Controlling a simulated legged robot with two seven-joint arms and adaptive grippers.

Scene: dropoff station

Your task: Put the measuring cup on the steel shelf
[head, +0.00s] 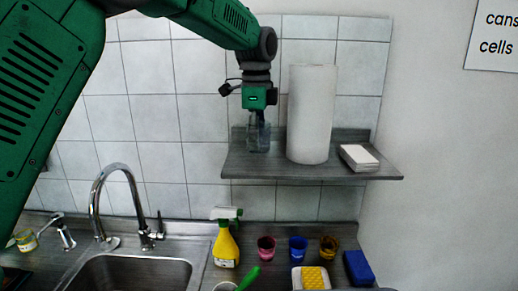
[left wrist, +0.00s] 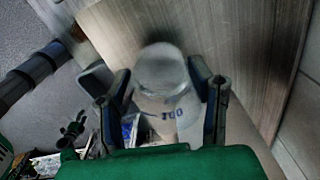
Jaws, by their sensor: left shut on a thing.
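The measuring cup (left wrist: 165,85) is a clear, greyish vessel with a blue "100" mark, and it sits between the fingers in the left wrist view. My left gripper (head: 258,122) points down over the left part of the shelf and is shut on the cup. In the head view the cup (head: 258,137) shows faintly between the fingers, with its lower end at the shelf surface. I cannot tell if it touches. The steel shelf (head: 270,172) is a grey, streaked board on the tiled wall; it also fills the upper part of the left wrist view (left wrist: 240,30). My right gripper is not seen.
A white paper roll (head: 312,115) stands on the shelf just right of my gripper, with a white stack (head: 359,157) beyond it. Below are a sink (head: 135,270), a faucet (head: 110,180), a yellow spray bottle (head: 226,245), coloured cups (head: 297,249) and a blue block (head: 358,268).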

